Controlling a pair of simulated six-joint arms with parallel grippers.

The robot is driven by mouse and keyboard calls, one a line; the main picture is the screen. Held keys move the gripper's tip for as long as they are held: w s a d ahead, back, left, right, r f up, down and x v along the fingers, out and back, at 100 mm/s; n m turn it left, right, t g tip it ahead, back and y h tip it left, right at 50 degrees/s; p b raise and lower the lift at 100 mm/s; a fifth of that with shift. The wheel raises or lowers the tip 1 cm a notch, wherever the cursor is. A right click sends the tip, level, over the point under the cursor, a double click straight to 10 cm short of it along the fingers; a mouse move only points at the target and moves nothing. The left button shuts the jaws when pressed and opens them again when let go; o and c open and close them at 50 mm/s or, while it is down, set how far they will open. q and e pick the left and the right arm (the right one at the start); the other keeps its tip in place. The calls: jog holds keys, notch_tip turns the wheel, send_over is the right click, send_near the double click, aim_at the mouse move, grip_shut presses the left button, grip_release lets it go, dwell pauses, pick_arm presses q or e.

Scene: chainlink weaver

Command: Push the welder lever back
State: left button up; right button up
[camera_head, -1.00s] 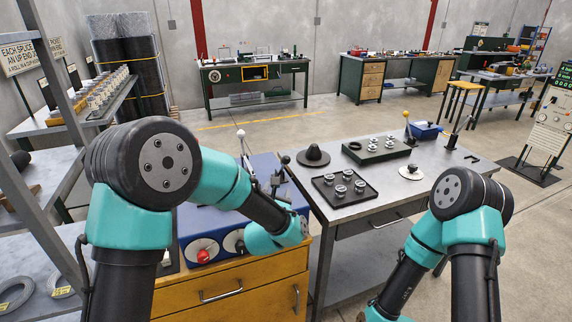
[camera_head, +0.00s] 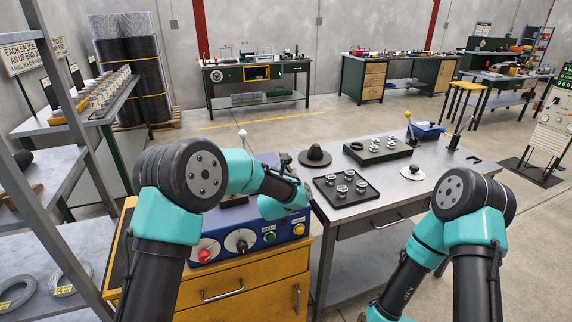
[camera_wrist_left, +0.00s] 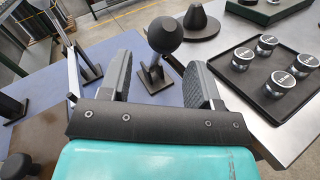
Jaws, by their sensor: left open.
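The welder (camera_head: 225,250) is a blue box with a red knob, a dial and coloured buttons, on a yellow wooden cabinet. A lever with a black ball knob (camera_head: 285,160) stands at its back right; the knob also shows in the left wrist view (camera_wrist_left: 165,33), above a dark bracket (camera_wrist_left: 152,76). A second lever with a white knob (camera_head: 242,133) stands left of it. My left gripper (camera_wrist_left: 160,72) is open, its fingers either side of the black knob's line of view; I cannot tell whether they touch it. My right gripper is out of view.
Right of the welder, a grey table (camera_head: 440,165) holds a black tray (camera_head: 325,187) of metal pucks, a dark cone (camera_head: 315,156) and a green block (camera_head: 375,151). A shelf rack (camera_head: 50,165) stands at the left.

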pick_arm(q)
jog(key=shift+w+d, duration=0.2)
jog(key=shift+w, duration=1.05)
jog(key=shift+w+d, duration=0.2)
jog(key=shift+w, duration=1)
grip_shut()
